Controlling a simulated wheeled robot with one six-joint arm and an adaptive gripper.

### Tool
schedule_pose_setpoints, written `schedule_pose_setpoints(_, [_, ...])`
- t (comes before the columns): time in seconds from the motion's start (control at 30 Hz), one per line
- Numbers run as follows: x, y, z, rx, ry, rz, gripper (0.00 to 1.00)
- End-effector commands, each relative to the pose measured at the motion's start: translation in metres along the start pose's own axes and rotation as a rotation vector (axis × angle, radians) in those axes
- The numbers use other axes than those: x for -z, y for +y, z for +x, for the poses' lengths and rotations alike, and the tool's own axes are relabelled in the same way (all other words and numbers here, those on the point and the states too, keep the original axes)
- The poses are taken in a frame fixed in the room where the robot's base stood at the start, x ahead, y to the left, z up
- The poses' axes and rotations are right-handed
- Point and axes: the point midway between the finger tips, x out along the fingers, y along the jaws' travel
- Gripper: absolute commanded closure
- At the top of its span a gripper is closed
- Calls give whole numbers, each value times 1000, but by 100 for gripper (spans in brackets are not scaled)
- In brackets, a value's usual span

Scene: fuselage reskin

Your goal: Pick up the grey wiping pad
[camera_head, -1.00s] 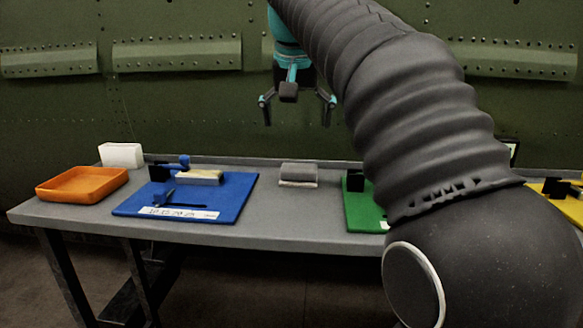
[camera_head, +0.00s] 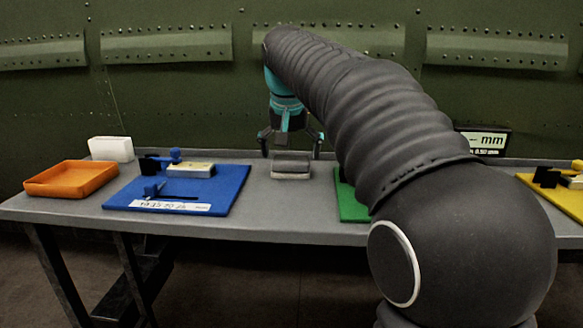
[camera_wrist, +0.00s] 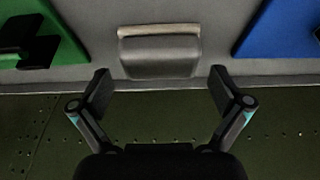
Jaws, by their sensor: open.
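The grey wiping pad (camera_head: 291,166) lies on the grey table between the blue mat and the green mat. It has a dark grey upper part over a paler layer. In the wrist view the pad (camera_wrist: 159,56) sits ahead of the open fingers, near the table edge. My gripper (camera_head: 290,150) is behind and above the pad in the head view, pointing down. In the wrist view my gripper (camera_wrist: 160,98) is open and empty, its fingers spread wider than the pad and apart from it.
The blue mat (camera_head: 226,190) holds a pale block and blue tools. An orange tray (camera_head: 72,180) and a white block (camera_head: 111,149) stand at the left. The green mat (camera_head: 350,206) is partly hidden by my arm. A yellow mat (camera_head: 556,195) and a display (camera_head: 487,141) are at the right.

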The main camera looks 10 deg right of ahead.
Motion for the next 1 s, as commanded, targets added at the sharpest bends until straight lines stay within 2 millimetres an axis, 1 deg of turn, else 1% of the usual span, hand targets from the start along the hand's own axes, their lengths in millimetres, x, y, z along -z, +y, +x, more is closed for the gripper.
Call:
schedule_pose_setpoints(0.03, [0,0,8,-1,-2,0,0])
schedule_pose_setpoints(0.1, [0,0,15,0,-1,0,0])
schedule_pose_setpoints(0.2, [0,0,22,0,0,0,0])
schedule_pose_setpoints(0.43, [0,0,23,1,1,0,0])
schedule_pose_setpoints(0.47, [0,0,23,0,1,-1,3])
schedule_pose_setpoints(0.5, [0,0,23,0,1,-1,12])
schedule_pose_setpoints(0.57, [0,0,22,0,1,-1,28])
schedule_pose_setpoints(0.6, [0,0,22,0,1,-1,38])
schedule_pose_setpoints(0.63, [0,0,22,0,1,-1,45])
schedule_pose_setpoints(0.67, [0,0,22,0,1,-1,47])
schedule_pose_setpoints(1.0, [1,0,20,1,1,-1,47])
